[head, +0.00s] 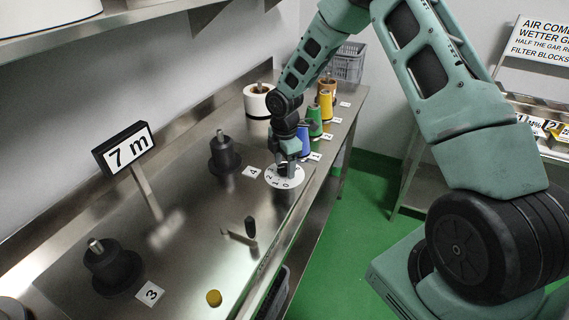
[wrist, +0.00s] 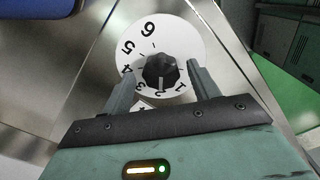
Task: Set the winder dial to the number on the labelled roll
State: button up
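The winder dial is a white numbered disc (head: 285,178) on the steel bench, below my gripper (head: 288,157) in the head view. In the wrist view the disc (wrist: 190,40) shows numbers 1 to 6 around a black knob (wrist: 161,71). My gripper (wrist: 160,67) is open, with one finger on each side of the knob; contact cannot be told. The knob's lower side seems to carry a light mark near 2 and 3; the exact setting is unclear. A white roll (head: 258,101) stands at the back; no number is readable on it.
A "7 m" sign (head: 127,147) stands at the left. Black spindles (head: 223,155) (head: 112,268) have cards 4 (head: 251,172) and 3 (head: 150,293) beside them.

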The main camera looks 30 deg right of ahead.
aim_at(284, 167)
notch_tip(284, 167, up, 17)
jog(key=b, duration=0.3)
jog(key=shift+r, duration=0.2)
dwell(0.5)
jog(key=s+a+m+b, duration=0.2)
jog(key=s+a+m, duration=0.2)
jog(key=s+a, duration=1.3)
jog(key=s+a+f+m, duration=0.1)
jog(key=s+a+m, duration=0.1)
jog(key=s, duration=0.6)
jog(key=s+a+f+m, duration=0.1)
jog(key=s+m, duration=0.3)
jog(key=s, duration=0.4)
jog(key=shift+a+f+y+b, duration=0.2)
jog(key=shift+a+y+b, duration=0.15)
jog(key=shift+a, duration=0.1)
